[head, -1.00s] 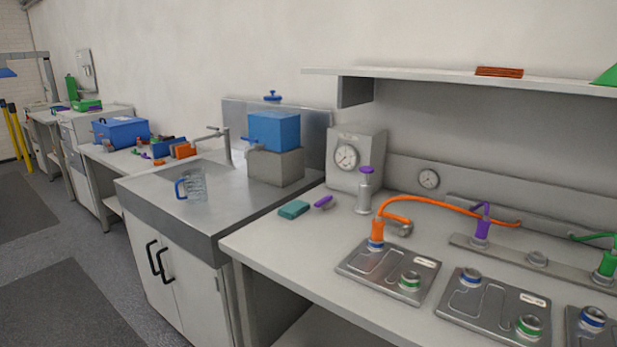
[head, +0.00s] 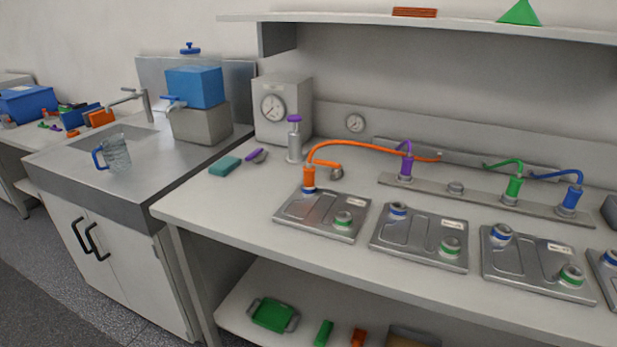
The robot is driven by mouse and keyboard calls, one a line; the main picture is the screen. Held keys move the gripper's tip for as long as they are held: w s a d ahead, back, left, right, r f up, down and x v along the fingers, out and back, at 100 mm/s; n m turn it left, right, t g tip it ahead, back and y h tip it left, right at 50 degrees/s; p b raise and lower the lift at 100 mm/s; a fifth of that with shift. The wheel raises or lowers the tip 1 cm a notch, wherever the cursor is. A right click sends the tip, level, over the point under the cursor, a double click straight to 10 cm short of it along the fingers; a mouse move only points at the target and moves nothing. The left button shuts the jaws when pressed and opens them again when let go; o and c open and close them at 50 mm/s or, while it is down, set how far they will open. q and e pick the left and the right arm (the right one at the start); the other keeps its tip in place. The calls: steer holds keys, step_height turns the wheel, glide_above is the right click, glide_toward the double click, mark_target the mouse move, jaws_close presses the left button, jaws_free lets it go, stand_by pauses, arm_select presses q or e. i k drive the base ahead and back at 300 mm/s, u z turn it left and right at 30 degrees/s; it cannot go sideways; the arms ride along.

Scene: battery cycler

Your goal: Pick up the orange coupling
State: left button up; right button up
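The orange coupling (head: 309,178) stands upright on the blue-ringed port of the leftmost metal plate (head: 322,214) on the bench. An orange hose (head: 365,147) runs from its top to the right, toward the rail at the back of the bench. An orange lever-like piece (head: 327,164) shows just behind the coupling. Neither of my grippers is in view.
A purple coupling (head: 406,167), a green coupling (head: 513,188) and a blue coupling (head: 571,198) stand on the back rail. A purple-topped pump (head: 294,140) and a gauge box (head: 284,108) are behind the orange coupling. The bench front-left is clear.

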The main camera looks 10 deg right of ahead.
mark_target(308, 170)
steer(key=k, duration=0.5)
steer(key=z, duration=1.2)
steer(key=i, duration=1.15)
steer(key=u, duration=1.45)
